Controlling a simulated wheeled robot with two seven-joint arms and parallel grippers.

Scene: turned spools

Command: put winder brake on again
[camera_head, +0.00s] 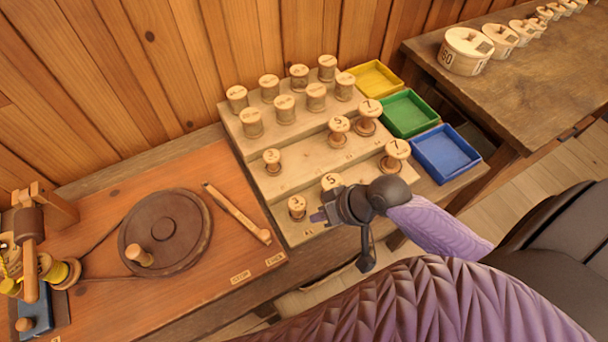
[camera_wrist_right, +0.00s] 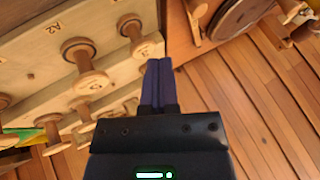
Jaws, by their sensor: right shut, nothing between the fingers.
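The winder's big dark wheel (camera_head: 166,232) lies flat on the reddish board at the left, with a wooden knob on it. A slim wooden lever (camera_head: 236,212), apparently the brake, lies to the right of the wheel with a visible gap between them. Its near end points toward the FREE label (camera_head: 275,259); the STOP label (camera_head: 240,277) is to the left. My right gripper (camera_head: 319,217) is shut and empty by the front of the stepped spool rack, right of the lever. In the right wrist view its fingers (camera_wrist_right: 158,78) are together. My left gripper is not in view.
The stepped rack (camera_head: 292,176) holds several wooden spools. Yellow, green (camera_head: 406,114) and blue trays stand right of it. A spindle with yellow thread (camera_head: 58,272) is at the far left. A side table (camera_head: 520,75) carries a row of numbered round containers.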

